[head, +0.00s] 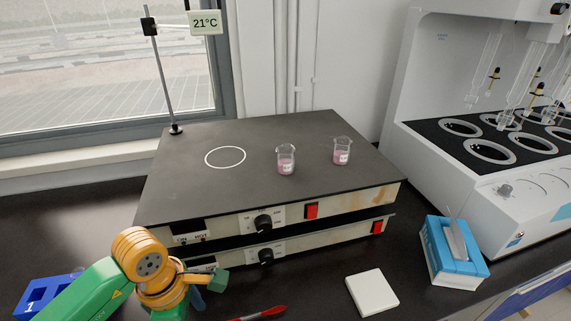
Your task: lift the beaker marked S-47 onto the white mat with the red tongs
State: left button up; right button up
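Two small glass beakers with pink contents and white labels stand upright on the black hot plate top (200,195). One, the nearer beaker (286,160), is near the middle. The other, the farther beaker (342,151), is to its right. The labels are too small to read, so I cannot tell which is S-47. The white mat (372,293) lies bare on the dark bench in front. The red tongs (258,314) show only partly at the bottom edge. My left gripper (207,291) is at the lower left, left of the tongs, its fingers mostly hidden. My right gripper is out of view.
A white circle (225,157) marks the hot plate left of the beakers. A stand (163,80) carries a 21°C sign (205,22). A blue tissue box (455,253) and a white distiller (480,190) are at right. A blue rack (42,296) is at lower left.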

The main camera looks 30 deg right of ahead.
pick_arm(q)
jog(key=f+b, duration=0.1)
jog(key=f, duration=0.1)
jog(key=f+b, duration=0.4)
jog(key=shift+d+f, duration=0.2)
jog(key=shift+d, duration=0.1)
jog(key=shift+s+r, duration=0.1)
jog(key=shift+c, duration=0.3)
jog(key=c, duration=0.6)
notch_tip(320, 180, up, 12)
jog(key=p, duration=0.7)
jog(key=shift+c, duration=0.2)
